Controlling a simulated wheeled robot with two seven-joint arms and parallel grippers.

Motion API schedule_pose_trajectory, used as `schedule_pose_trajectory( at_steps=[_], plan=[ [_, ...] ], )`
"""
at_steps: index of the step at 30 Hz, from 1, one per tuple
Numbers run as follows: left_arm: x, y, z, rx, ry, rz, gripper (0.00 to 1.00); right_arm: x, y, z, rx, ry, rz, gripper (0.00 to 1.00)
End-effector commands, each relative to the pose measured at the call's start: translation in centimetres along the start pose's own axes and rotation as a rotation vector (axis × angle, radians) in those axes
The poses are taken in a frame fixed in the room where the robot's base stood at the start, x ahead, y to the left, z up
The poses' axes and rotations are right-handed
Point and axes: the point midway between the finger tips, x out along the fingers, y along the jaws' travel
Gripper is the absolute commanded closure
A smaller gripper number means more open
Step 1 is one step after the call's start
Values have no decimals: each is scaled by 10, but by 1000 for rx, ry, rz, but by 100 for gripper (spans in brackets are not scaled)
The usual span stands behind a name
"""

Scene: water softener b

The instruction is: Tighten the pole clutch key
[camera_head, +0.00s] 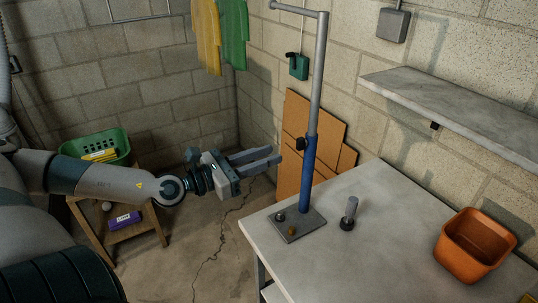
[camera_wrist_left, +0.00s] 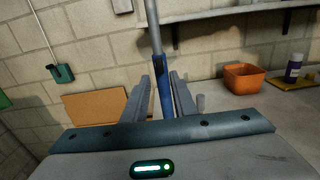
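A pole stands upright on a square grey base plate (camera_head: 297,226) on the table; its lower tube is blue (camera_head: 307,180) and its upper tube (camera_head: 319,70) is grey with a bent top. The black clutch key (camera_head: 301,143) sticks out to the left near the top of the blue tube. My left gripper (camera_head: 274,155) is open and empty, its fingers pointing at the pole just left of the key, apart from it. In the left wrist view the blue tube (camera_wrist_left: 164,95) shows between the two fingers (camera_wrist_left: 159,88). My right gripper is out of view.
A shelf (camera_head: 455,105) juts from the right wall. A green basket (camera_head: 97,148) stands on a low wooden stand at left.

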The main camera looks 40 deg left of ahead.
Motion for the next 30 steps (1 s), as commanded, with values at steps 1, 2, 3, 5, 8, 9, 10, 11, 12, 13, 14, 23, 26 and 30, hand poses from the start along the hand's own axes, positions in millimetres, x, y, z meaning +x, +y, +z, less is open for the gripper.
schedule_pose_trajectory(
  at_steps=[1, 2, 3, 5, 8, 9, 10, 11, 12, 13, 14, 23, 26, 30],
  plan=[
    [0, 0, 0, 0, 0, 1, 75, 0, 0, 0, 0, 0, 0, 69],
    [0, 0, 0, 0, 0, 1, 75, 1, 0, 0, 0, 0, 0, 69],
    [1, 0, -1, 0, 0, 1, 75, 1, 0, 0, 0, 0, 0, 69],
    [2, 1, -1, 0, 0, 2, 75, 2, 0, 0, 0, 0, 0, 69],
    [4, 1, -1, 0, -1, 3, 75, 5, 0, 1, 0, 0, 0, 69],
    [5, 2, -2, -1, 0, 4, 75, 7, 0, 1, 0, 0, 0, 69],
    [6, 2, -2, 0, -1, 5, 75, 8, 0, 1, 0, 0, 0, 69],
    [7, 2, -2, 0, -2, 6, 75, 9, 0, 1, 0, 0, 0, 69],
    [8, 2, -2, -1, -2, 7, 75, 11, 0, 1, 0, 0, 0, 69],
    [9, 2, -2, 0, -2, 7, 75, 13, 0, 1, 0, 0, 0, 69],
    [10, 2, -2, 0, -2, 8, 75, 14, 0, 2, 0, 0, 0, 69],
    [24, 1, -2, -1, -4, 3, 75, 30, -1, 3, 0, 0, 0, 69],
    [29, 3, 6, -3, -4, 7, 75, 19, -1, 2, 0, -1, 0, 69],
    [38, 4, 5, -4, -3, 10, 75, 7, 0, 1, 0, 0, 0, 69]
  ],
)
